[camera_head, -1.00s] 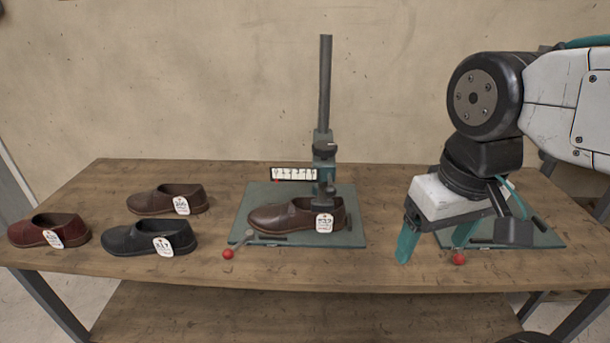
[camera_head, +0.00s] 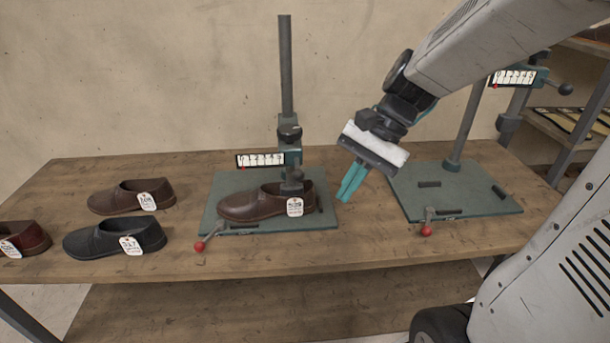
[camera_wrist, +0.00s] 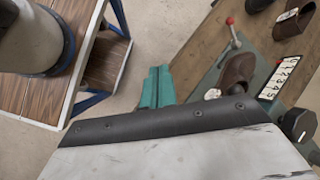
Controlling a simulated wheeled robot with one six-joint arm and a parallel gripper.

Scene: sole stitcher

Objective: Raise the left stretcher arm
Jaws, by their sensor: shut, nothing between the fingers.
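The left stretcher (camera_head: 210,210) has a green base plate and a tall grey post (camera_head: 286,70). Its arm (camera_head: 290,158) sits low on the post, with a white scale (camera_head: 260,159) at its left. The pad under the arm is down at a brown shoe (camera_head: 250,203) with a white tag. A red-knobbed lever (camera_head: 199,246) lies at the plate's front left. My gripper (camera_head: 347,196) is shut and empty, above the table just right of the left stretcher. The wrist view shows its teal fingers (camera_wrist: 157,88) together, with the scale (camera_wrist: 275,80) and brown shoe (camera_wrist: 236,72) to the right.
A second stretcher (camera_head: 470,205) stands on the right, its plate without a shoe and its arm (camera_head: 515,77) high. Its red-knobbed lever (camera_head: 426,231) is at the front. Three tagged shoes, including a black one (camera_head: 115,240), are on the table's left. Shelves (camera_head: 565,120) stand at right.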

